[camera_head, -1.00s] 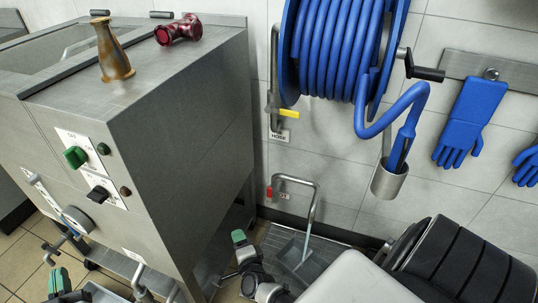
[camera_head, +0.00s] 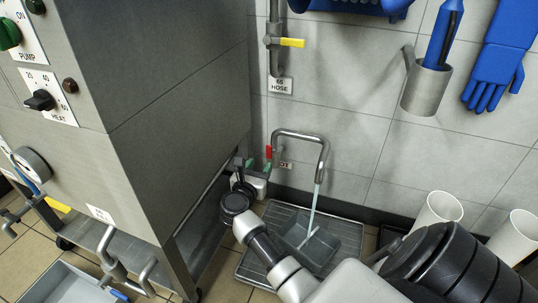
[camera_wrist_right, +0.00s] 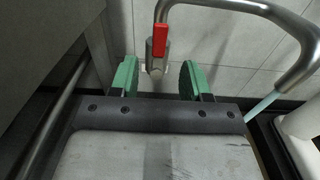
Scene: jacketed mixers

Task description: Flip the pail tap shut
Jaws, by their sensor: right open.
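The pail tap is a bent grey pipe (camera_head: 305,136) low on the wall, with a red lever (camera_head: 268,153) at its left end. A pale stream (camera_head: 312,205) falls from its spout into a grey pail (camera_head: 318,248) on the floor. My right gripper (camera_head: 253,166) is open at the tap's left end. In the right wrist view, the red lever (camera_wrist_right: 160,40) stands upright just beyond my right gripper (camera_wrist_right: 158,80), between the lines of its two green fingers. I cannot tell whether a finger touches the tap. My left gripper is not in view.
A steel mixer cabinet (camera_head: 185,120) stands close on the left. The pail sits on a floor grate (camera_head: 250,262). White containers (camera_head: 437,208) stand at the right. A hose valve with a yellow handle (camera_head: 292,42) and a metal holder (camera_head: 427,88) are on the wall above.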

